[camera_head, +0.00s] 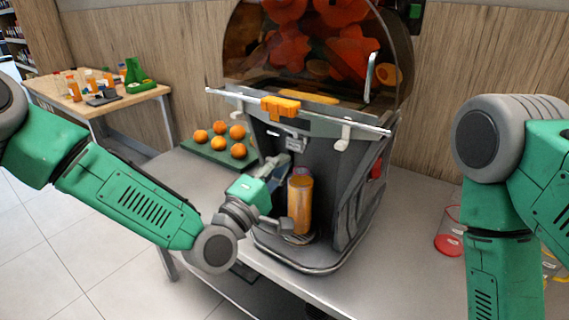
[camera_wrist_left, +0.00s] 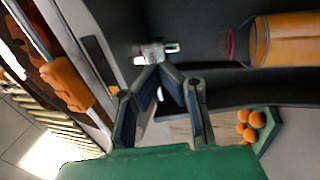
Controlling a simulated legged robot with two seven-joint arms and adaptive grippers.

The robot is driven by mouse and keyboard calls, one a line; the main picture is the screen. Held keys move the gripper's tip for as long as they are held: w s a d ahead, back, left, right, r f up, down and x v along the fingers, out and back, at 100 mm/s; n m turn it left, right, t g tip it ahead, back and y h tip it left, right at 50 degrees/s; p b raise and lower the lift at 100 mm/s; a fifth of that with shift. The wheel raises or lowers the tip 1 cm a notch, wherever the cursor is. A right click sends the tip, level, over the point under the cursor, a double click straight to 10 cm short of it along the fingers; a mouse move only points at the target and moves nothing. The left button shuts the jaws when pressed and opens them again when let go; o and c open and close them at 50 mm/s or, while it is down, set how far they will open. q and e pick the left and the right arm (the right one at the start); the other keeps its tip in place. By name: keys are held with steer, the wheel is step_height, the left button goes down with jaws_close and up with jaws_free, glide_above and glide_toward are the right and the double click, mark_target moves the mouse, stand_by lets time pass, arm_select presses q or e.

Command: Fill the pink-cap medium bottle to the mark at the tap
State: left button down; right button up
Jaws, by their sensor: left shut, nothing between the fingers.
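The bottle (camera_head: 300,207) stands upright in the juicer's bay, mostly full of orange juice. In the left wrist view the bottle (camera_wrist_left: 290,40) lies sideways in the picture, with a pink ring at its open-looking neck and a clear shoulder above the juice. I cannot make out the mark. The tap (camera_wrist_left: 155,52) is a small metal fitting on the juicer's dark front, above the bottle. My left gripper (camera_head: 284,162) is at the tap; in its wrist view the fingertips (camera_wrist_left: 160,72) are together, empty, close to or touching the tap. My right gripper is out of frame.
The juicer (camera_head: 355,205) stands on a grey counter. A green tray (camera_head: 205,152) with several oranges is left of it. A clear container with a red end (camera_head: 449,240) is at right, near my right arm. A wooden side table (camera_head: 95,108) holds small bottles.

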arm_select(q)
steer(key=shift+w+a+r+v, duration=0.2)
steer(key=shift+w+a+v, duration=0.25)
steer(key=shift+v, duration=5.05)
steer(key=s+a+f+m+g+y, duration=0.25)
steer(key=s+f+g, duration=0.3)
steer(key=f, duration=0.55)
steer(key=s+a+f+m+g+y, duration=0.2)
steer(key=s+f+m+g+y, duration=0.15)
steer(key=s+f, duration=0.6)
steer(key=s+a+f+m+g+y, duration=0.2)
steer(key=s+a+f+g+y, duration=0.1)
steer(key=s+a+f, duration=0.2)
steer(key=s+a+f+m+g+y, duration=0.3)
steer(key=s+a, duration=0.6)
steer(key=a, duration=0.3)
step_height(320, 180, down, 2)
steer(key=shift+s+a+f+g+p, duration=0.2)
steer(key=shift+a+g+p, duration=0.15)
steer(key=shift+g, duration=0.25)
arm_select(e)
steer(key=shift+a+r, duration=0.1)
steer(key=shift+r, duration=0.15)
